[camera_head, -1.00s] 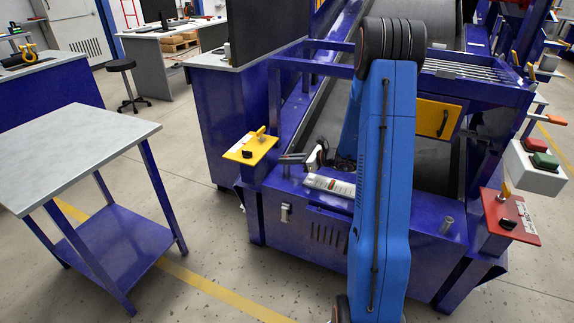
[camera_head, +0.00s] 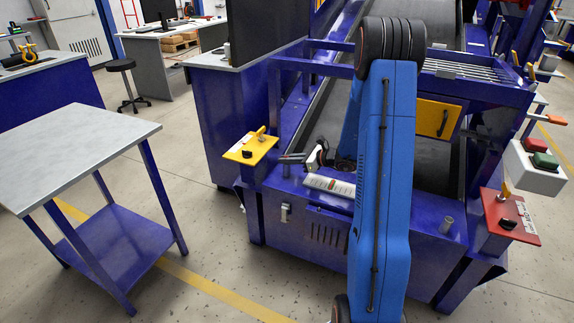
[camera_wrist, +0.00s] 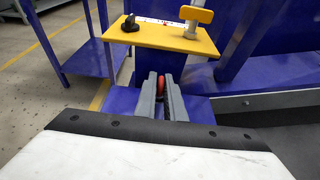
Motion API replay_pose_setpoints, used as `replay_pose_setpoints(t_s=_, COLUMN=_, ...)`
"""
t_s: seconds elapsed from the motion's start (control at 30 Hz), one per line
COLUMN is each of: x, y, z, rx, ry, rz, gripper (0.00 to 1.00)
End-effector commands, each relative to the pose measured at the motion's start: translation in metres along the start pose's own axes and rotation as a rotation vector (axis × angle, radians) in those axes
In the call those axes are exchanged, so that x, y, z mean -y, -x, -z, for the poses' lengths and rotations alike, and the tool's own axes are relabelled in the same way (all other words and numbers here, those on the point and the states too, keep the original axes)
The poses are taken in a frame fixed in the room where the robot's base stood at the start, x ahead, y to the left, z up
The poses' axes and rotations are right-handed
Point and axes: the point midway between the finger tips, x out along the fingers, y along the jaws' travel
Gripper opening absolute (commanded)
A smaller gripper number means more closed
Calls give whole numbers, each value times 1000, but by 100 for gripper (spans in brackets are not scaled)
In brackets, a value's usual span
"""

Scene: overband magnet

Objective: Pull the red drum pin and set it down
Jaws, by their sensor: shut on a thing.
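The red drum pin (camera_wrist: 161,86) shows as a small red piece between my gripper's fingers in the wrist view. My gripper (camera_wrist: 162,90) is shut on it, and the grey fingers hide most of the pin. I cannot tell how far the pin sits in its hole. In the head view my gripper (camera_head: 290,158) is over the left front part of the blue conveyor frame (camera_head: 330,228), just right of a yellow panel. The pin itself cannot be made out there.
The yellow panel (camera_head: 242,152) with a black knob and yellow handle stands close to my gripper. A grey-topped table (camera_head: 75,150) at the left is bare. A red panel (camera_head: 512,222) and a button box (camera_head: 537,165) stand at the right.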

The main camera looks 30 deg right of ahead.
Motion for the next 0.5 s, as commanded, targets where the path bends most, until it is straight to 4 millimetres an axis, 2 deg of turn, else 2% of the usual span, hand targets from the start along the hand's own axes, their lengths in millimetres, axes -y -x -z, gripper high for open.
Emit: replay_pose_setpoints(t_s=0.5, x=0, y=4, z=-13, rx=0, ry=1, rz=0, gripper=0)
